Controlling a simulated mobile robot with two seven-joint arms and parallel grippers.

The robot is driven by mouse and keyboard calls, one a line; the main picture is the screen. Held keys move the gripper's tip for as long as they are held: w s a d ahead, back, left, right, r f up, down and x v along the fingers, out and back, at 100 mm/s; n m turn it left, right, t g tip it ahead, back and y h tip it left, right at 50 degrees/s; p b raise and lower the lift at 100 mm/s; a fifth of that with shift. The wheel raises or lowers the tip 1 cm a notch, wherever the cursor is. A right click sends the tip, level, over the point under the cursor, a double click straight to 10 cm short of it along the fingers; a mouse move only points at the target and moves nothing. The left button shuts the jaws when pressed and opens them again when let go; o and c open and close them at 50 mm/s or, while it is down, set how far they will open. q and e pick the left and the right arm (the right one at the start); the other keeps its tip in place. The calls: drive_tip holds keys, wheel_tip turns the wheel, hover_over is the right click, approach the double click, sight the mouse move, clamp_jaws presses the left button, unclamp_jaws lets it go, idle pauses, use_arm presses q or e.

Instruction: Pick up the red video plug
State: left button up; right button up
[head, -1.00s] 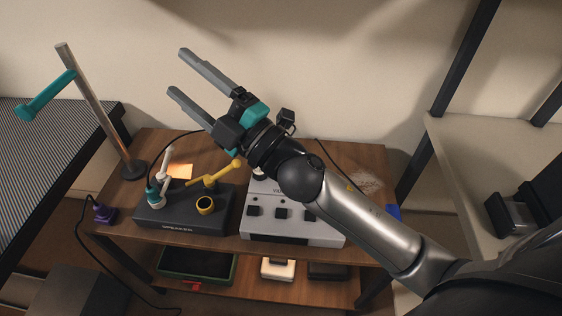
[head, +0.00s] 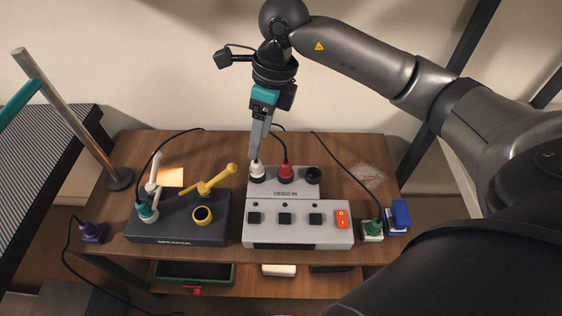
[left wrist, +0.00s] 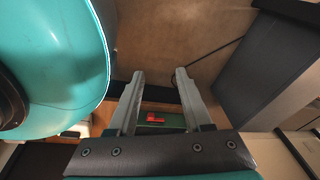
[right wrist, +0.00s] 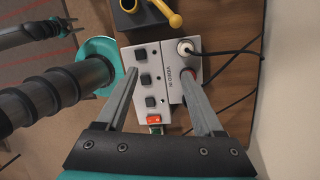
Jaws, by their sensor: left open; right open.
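The red video plug (head: 286,173) stands upright in the middle of the back row of the grey VIDEO IN box (head: 297,236), between a white plug (head: 257,174) and a black socket (head: 312,175). My right gripper (head: 254,154) is open and points down, with its fingertips near the white plug, left of the red one. In the right wrist view only a bit of the red plug (right wrist: 191,71) shows, partly hidden by one finger. My left gripper (left wrist: 160,76) is open and empty in its wrist view, away from the box.
A green plug (head: 372,231) and a blue block (head: 401,214) are at the right. A purple plug (head: 94,232) is at the left. Cables run behind the boxes.

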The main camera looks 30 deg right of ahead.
drive_tip(key=d+h, duration=0.3)
drive_tip(key=d, duration=0.3)
drive_tip(key=b, duration=0.3)
hover_over(286, 162)
drive_tip(key=shift+m, duration=0.3)
drive_tip(key=f, duration=0.7)
drive_tip(key=shift+a+f, duration=0.25)
drive_tip(key=shift+f, duration=0.15)
drive_tip(key=shift+d+f+b, duration=0.2)
drive_tip(key=shift+f+b, duration=0.55)
drive_tip(key=shift+f, duration=2.5)
use_arm(q)
drive_tip(key=w+d+r, duration=0.2)
drive_tip(key=w+d, duration=0.3)
drive_tip(key=w, duration=0.3)
drive_tip(key=shift+w+r+h, duration=0.25)
drive_tip(key=shift+r+h, duration=0.05)
drive_tip(key=shift+r, duration=0.1)
use_arm(e)
clamp_jaws()
